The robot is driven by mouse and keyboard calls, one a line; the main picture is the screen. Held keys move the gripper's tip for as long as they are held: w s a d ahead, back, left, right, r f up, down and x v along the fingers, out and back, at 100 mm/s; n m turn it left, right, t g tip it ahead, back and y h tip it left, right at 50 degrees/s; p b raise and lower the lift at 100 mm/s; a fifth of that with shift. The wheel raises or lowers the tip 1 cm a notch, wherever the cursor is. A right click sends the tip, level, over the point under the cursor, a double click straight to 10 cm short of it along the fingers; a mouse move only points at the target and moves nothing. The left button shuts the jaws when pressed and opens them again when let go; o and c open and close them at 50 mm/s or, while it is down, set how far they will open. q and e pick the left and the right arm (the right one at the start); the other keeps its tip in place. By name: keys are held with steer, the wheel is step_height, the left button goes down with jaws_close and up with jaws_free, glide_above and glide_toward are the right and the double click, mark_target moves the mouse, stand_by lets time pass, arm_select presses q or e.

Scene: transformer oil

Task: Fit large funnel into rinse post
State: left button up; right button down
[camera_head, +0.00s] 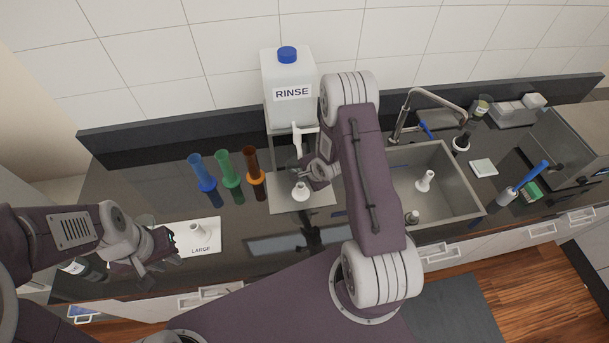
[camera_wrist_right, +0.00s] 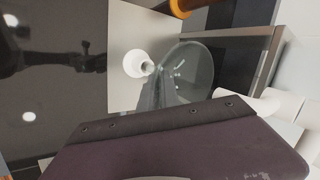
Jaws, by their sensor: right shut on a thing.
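The large funnel (camera_wrist_right: 190,68) is clear and shows in the right wrist view, with its round mouth turned toward the camera. My right gripper (camera_head: 309,174) is shut on it, above the grey plate under the rinse tap. The white rinse post (camera_head: 301,191) stands on that plate, just below the gripper. In the right wrist view the post (camera_wrist_right: 134,63) lies directly left of the funnel, overlapping its edge. I cannot tell whether they touch. My left gripper (camera_head: 158,250) is beside the LARGE card (camera_head: 212,244); its jaw opening is unclear.
The white RINSE container (camera_head: 288,85) with its tap (camera_head: 298,140) stands close behind the right gripper. A white post (camera_head: 195,232) stands on the card. A sink (camera_head: 455,185) is at right.

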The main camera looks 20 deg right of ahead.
stand_by(0.4)
steer(key=shift+f+b, duration=2.1)
steer(key=shift+f, duration=0.75)
steer(key=c, duration=1.5)
jaws_free()
steer(key=shift+s+r, duration=0.1)
steer(key=b+v, duration=0.1)
steer(key=v, duration=0.8)
